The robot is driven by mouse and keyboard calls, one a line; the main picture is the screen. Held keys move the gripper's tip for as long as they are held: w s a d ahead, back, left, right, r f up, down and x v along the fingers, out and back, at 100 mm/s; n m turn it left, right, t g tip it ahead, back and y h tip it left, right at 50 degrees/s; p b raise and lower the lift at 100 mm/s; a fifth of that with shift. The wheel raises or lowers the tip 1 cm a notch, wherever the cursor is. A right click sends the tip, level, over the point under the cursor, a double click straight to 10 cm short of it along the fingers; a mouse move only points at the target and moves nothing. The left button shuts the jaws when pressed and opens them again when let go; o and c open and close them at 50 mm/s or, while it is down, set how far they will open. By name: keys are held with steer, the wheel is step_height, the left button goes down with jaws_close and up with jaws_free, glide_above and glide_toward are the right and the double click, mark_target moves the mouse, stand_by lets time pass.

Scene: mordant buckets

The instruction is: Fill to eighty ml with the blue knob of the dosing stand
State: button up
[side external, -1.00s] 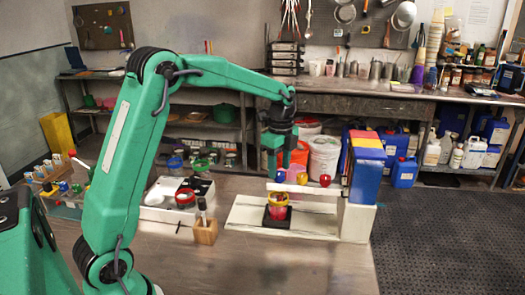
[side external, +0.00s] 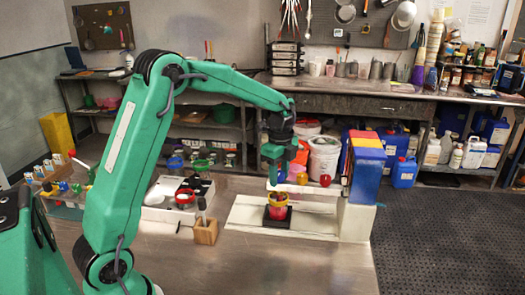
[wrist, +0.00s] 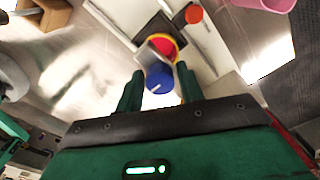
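The dosing stand (side external: 357,222) is at the right in the side external view, with red, yellow and blue blocks on top and a white bar (side external: 315,189) reaching left. Its blue knob (wrist: 159,79) lies between my fingertips in the wrist view, with a gap on each side; in the side view my fingers partly hide it. The red knob (side external: 325,180) is farther right along the bar. My gripper (side external: 285,172) is open, pointing down around or just above the blue knob. A red cup with a yellow rim (side external: 278,199) stands on a black pad under the bar. Its fill level is not readable.
A wooden block with a dark-handled tool (side external: 206,231) stands left of the stand. A white tray (side external: 165,211) with a red ring lies behind it. The front of the metal table (side external: 270,268) is clear.

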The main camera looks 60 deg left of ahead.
steer(key=n, duration=0.4)
steer(key=shift+c, duration=0.9)
steer(key=shift+o, duration=0.2)
steer(key=n, duration=0.6)
steer(key=shift+a, duration=0.1)
stand_by(5.8)
